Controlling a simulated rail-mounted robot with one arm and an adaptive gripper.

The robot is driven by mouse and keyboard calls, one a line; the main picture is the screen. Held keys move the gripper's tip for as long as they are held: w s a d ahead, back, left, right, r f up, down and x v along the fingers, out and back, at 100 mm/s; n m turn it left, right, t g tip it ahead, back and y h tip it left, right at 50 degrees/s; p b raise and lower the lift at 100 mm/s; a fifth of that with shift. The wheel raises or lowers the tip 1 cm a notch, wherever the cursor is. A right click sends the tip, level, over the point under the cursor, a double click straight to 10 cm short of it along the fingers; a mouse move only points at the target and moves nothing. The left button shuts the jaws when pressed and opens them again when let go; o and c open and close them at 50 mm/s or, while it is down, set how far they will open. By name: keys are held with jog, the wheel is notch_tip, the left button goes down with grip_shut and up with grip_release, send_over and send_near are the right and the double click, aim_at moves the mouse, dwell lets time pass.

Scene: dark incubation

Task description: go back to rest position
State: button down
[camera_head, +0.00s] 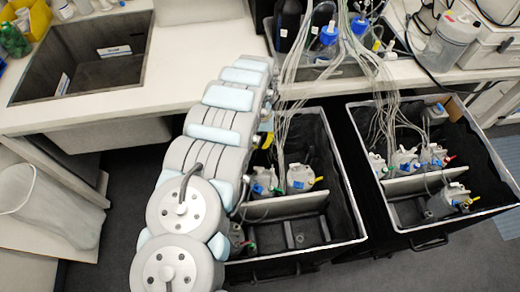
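My arm, grey with light blue pads, rises from the bottom of the head camera view, left of centre, and reaches up over the front edge of the white bench (150,95). My gripper cannot be made out in this view, so I cannot see its fingers or anything held in them. The arm hides part of the bench and the left side of the nearer black bin (340,205).
A second black bin (378,160) stands at the right. Both bins hold capped bottles (300,178) with many thin tubes running up to the bench. A sink (85,60) is at the upper left, and a translucent container (55,205) is at the left. Grey floor shows between.

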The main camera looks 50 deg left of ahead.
jog(key=shift+w+a+r, duration=0.1)
jog(key=shift+r, duration=0.5)
